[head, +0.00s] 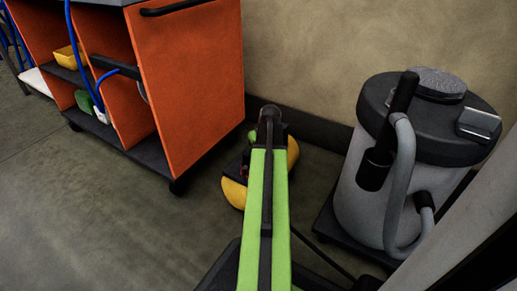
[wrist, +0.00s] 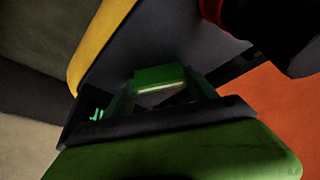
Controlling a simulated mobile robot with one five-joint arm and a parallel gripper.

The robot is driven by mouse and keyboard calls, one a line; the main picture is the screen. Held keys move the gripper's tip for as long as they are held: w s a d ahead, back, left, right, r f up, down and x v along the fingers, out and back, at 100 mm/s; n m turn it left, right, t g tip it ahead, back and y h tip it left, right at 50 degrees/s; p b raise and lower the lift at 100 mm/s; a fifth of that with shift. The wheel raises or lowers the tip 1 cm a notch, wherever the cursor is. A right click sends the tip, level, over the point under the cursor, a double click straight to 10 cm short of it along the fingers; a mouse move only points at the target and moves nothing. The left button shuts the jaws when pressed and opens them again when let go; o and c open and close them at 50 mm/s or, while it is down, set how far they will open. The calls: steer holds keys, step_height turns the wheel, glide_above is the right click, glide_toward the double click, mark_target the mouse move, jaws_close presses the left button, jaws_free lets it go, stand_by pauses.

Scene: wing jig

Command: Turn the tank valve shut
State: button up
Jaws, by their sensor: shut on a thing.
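My gripper (wrist: 162,88) shows in the wrist view with its two fingers either side of a small green block, which looks like the valve handle (wrist: 159,74). The fingers are shut on it. In the head view my green arm reaches down over a low dark unit with yellow rounded ends (head: 234,193), probably the tank, on the floor. My arm hides most of that unit, and the fingertips cannot be made out there. One yellow part (wrist: 98,42) also shows at the upper left of the wrist view. How far the valve is turned cannot be told.
An orange cart (head: 190,75) with shelves and blue hoses stands left of the unit. A beige wall (head: 320,50) is behind. Open floor (head: 90,215) lies at the front left.

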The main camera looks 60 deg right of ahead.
steer(key=m+g+h, duration=0.1)
steer(key=m, duration=0.2)
steer(key=m+g, duration=0.1)
steer(key=m, duration=0.2)
steer(key=shift+m+h, duration=0.3)
steer(key=shift+h, duration=0.1)
steer(key=m+g, duration=0.2)
steer(key=m, duration=0.2)
steer(key=shift+m, duration=0.4)
steer(key=o, duration=1.4)
steer(key=shift+c, duration=0.2)
steer(key=p+v, duration=1.6)
steer(key=v, duration=0.1)
steer(key=shift+a, duration=0.35)
